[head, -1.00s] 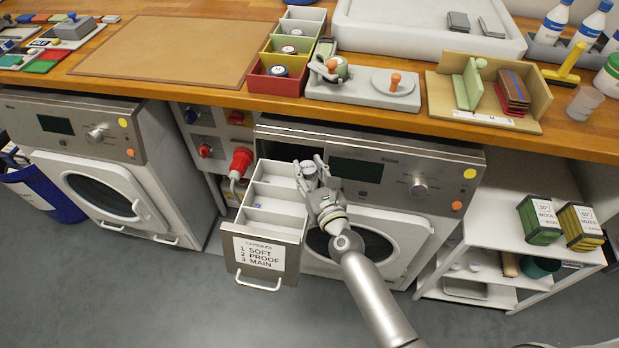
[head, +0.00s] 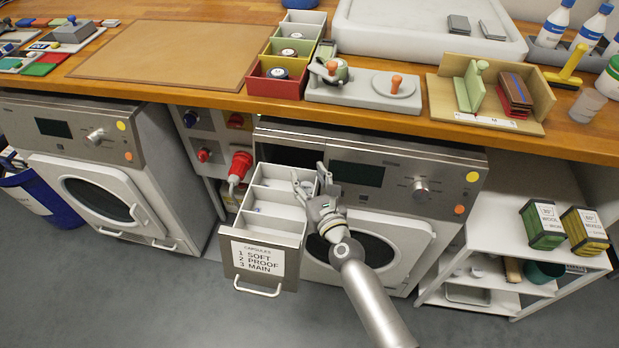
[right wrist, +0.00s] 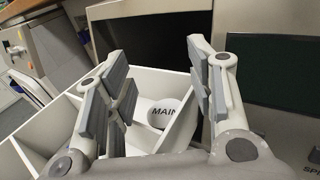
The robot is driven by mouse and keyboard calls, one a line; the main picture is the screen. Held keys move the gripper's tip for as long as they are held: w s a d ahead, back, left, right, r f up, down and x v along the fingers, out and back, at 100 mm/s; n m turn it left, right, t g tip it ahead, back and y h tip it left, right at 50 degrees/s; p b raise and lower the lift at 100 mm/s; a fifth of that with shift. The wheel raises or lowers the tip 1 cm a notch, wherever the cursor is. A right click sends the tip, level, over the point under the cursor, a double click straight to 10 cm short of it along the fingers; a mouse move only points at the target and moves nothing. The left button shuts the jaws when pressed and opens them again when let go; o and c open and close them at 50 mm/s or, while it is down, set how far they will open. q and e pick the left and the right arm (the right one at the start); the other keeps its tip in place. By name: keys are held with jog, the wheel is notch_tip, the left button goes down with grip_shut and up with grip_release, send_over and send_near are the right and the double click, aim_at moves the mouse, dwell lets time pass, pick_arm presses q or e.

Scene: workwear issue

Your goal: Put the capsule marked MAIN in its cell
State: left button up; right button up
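The white capsule marked MAIN (right wrist: 163,113) lies inside a white cell of the pulled-out drawer in the right wrist view, its lettering facing up. My right gripper (head: 307,180) is above the right side of the drawer (head: 291,260). In the right wrist view its two fingers (right wrist: 160,95) stand wide apart, with the capsule visible between and below them, apart from both. The drawer has three cells in a row, and its front label (head: 258,258) reads 1 SOFT, 2 PROOF, 3 MAIN. Exactly which cell holds the capsule is hard to tell. My left gripper is out of view.
The machine front (head: 405,180) stands close behind and right of the gripper. A red plug (head: 239,166) is left of the drawer. The wooden counter (head: 215,96) overhangs above, holding coloured bins (head: 275,86) with round capsules. Floor in front is clear.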

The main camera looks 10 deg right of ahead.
dwell(0.3)
jog(key=shift+r+p, duration=0.6)
jog(key=shift+s+r, duration=0.15)
jog(key=shift+s, duration=0.05)
jog(key=v, duration=1.1)
jog(key=shift+s+d+b, duration=0.1)
jog(key=shift+s+b, duration=0.2)
jog(key=shift+b, duration=0.1)
